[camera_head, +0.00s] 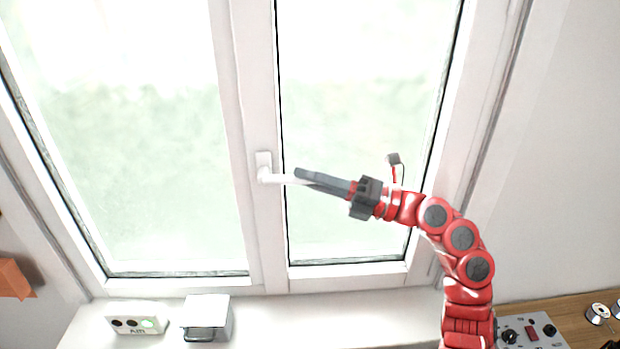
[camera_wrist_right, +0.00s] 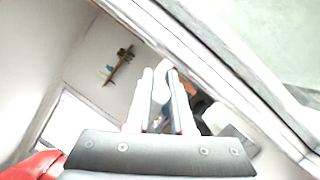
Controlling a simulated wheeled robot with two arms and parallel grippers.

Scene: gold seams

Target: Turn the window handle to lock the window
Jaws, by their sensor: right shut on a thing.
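The white window handle (camera_head: 276,178) sits on the middle frame bar between two window panes, with its lever lying about level and pointing right from its base plate (camera_head: 263,160). My right gripper (camera_head: 312,179) reaches in from the right and is shut on the lever, its dark fingers covering the lever's outer part. In the right wrist view, the white handle (camera_wrist_right: 161,88) shows between the two fingers of my right gripper (camera_wrist_right: 163,75). The window (camera_head: 367,130) looks closed against its frame, though a small gap cannot be ruled out. My left gripper is in neither view.
On the sill below stand a white box with lights (camera_head: 137,320) and a white and grey container (camera_head: 207,316). A grey panel with knobs (camera_head: 530,333) lies at the lower right on a wooden surface (camera_head: 572,311). An orange object (camera_head: 14,278) shows at the left edge.

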